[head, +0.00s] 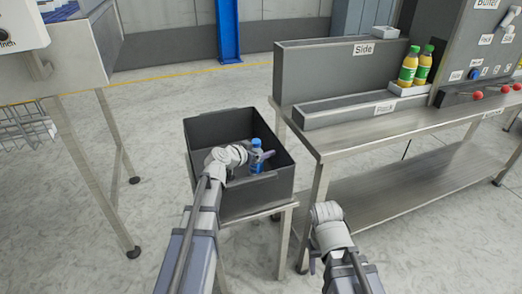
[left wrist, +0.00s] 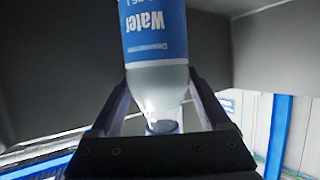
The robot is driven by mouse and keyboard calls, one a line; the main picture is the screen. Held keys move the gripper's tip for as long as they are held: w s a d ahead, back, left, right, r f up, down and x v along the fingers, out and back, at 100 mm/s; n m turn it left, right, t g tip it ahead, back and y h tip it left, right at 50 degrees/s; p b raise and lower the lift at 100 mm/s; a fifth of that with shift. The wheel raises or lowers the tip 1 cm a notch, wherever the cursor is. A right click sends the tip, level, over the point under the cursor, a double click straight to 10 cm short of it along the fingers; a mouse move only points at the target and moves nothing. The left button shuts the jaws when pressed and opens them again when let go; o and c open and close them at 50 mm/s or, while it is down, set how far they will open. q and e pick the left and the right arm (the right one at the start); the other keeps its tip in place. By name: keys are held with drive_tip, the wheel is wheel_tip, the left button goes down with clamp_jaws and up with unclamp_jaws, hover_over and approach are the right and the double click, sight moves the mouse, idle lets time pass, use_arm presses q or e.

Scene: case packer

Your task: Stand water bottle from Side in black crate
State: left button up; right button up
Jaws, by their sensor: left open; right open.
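The black crate (head: 198,131) stands on a small metal stand left of the workbench. The water bottle (head: 256,166), with a blue cap and blue label, is upright inside it. My left gripper (head: 264,156) reaches into the crate at the bottle's upper part. In the left wrist view the bottle (left wrist: 155,48) lies between the fingers of the left gripper (left wrist: 160,98), which are open. The bottle's base is hidden. My right gripper (head: 313,261) is open and empty, low in front of the bench's left end.
The workbench (head: 440,123) at right carries a grey bin with a "Side" sign (head: 363,49), a lower bin (head: 340,111) and two orange juice bottles (head: 408,67) on a white block. A metal machine (head: 75,55) stands at left. The rest of the crate looks empty.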

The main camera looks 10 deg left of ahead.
use_arm(q)
drive_tip(key=shift+r+p, duration=0.6)
drive_tip(key=shift+r, duration=0.1)
drive_tip(key=p+v, duration=0.2)
drive_tip(key=v, duration=0.5)
drive_tip(key=shift+s, duration=0.25)
drive_tip(key=shift+a+f+p, duration=0.1)
drive_tip(key=shift+p, duration=0.2)
